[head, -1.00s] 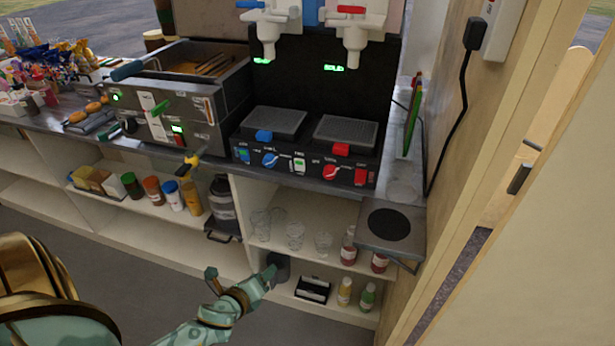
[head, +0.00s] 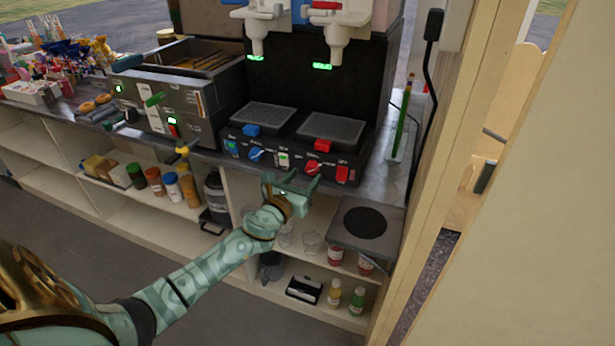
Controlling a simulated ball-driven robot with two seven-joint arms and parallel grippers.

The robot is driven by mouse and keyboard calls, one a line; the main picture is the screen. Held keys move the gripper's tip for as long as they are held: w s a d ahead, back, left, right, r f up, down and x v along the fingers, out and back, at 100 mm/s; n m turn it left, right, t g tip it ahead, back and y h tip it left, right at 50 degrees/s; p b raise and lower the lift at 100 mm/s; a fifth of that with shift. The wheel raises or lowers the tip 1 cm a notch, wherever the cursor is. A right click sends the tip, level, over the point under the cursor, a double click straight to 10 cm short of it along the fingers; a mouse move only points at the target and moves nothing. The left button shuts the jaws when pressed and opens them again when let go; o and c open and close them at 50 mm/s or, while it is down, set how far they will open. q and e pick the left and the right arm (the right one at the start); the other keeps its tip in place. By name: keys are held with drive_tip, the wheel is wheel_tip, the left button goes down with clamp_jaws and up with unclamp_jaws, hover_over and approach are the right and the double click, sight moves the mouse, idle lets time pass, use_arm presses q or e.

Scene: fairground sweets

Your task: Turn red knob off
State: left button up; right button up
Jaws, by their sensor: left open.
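The red knob (head: 312,168) is on the front panel of the black slush machine (head: 330,90), right of the middle. My left gripper (head: 291,184) is open and empty, just below and left of the red knob, in front of the counter edge. I see a gap between it and the knob in the picture, but cannot tell the depth. My right gripper is not in view.
A fryer-like grey appliance (head: 170,100) stands left of the machine. A small side shelf with a black disc (head: 364,222) juts out at the lower right. Glasses (head: 311,241) and bottles stand on shelves below. A wooden wall closes the right side.

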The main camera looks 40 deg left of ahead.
use_arm(q)
drive_tip(key=shift+w+a, duration=0.15)
drive_tip(key=shift+w, duration=0.9)
drive_tip(key=c, duration=1)
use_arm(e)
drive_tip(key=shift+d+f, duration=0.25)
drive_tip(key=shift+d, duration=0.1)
